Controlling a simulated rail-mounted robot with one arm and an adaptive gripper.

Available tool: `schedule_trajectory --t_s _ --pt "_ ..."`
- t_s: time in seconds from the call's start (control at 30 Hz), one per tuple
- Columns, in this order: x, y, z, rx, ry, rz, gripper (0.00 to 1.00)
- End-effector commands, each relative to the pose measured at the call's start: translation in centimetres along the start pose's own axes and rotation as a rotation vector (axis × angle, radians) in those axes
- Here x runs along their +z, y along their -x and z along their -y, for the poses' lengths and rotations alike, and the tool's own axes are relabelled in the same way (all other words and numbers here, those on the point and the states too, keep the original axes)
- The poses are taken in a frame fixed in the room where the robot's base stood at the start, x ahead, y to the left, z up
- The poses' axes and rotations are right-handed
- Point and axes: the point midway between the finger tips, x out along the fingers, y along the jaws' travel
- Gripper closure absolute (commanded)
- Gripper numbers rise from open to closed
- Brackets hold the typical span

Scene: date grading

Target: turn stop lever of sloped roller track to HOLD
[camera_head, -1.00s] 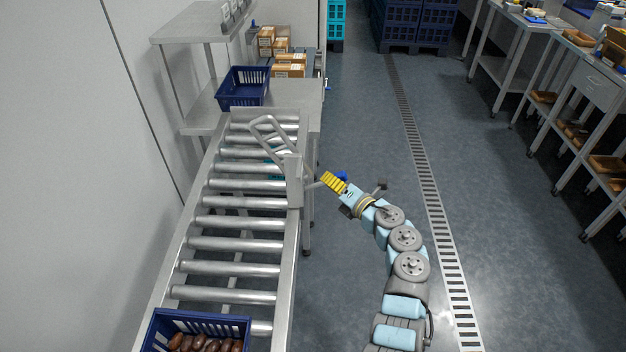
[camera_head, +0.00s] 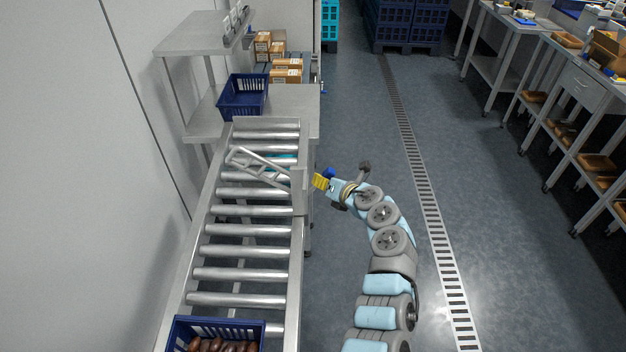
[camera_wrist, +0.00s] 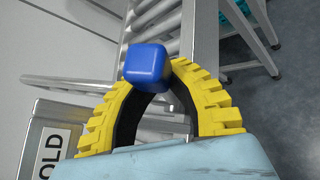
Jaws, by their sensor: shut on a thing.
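The sloped roller track (camera_head: 298,255) runs down the left half of the head view. A grey post (camera_head: 300,190) stands on its right rail and carries a grey stop frame (camera_head: 262,168), tilted low over the rollers. The lever's blue knob (camera_head: 328,173) is on the post's right side. In the wrist view the blue knob (camera_wrist: 146,62) sits between the tips of my gripper's yellow fingers (camera_wrist: 152,84), which are shut on it. The gripper (camera_head: 319,181) hides most of the lever. A plate (camera_wrist: 52,138) at lower left shows the letters "OLD", its left part cut off.
A blue crate of dates (camera_head: 245,328) sits at the track's near end. An empty blue crate (camera_head: 243,95) stands beyond the far end, with cartons (camera_head: 286,75) behind it. The floor (camera_head: 360,130) right of the track is clear; tables (camera_head: 590,80) stand far right.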

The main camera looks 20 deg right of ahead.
Motion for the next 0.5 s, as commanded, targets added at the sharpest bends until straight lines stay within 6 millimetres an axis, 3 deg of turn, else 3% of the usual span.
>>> schedule_trajectory --t_s 0.47,0.5 --pt "0.47 0.34 0.32 -0.013 0.007 0.004 1.0" --pt "0.47 0.34 0.32 -0.013 0.007 0.004 0.78"
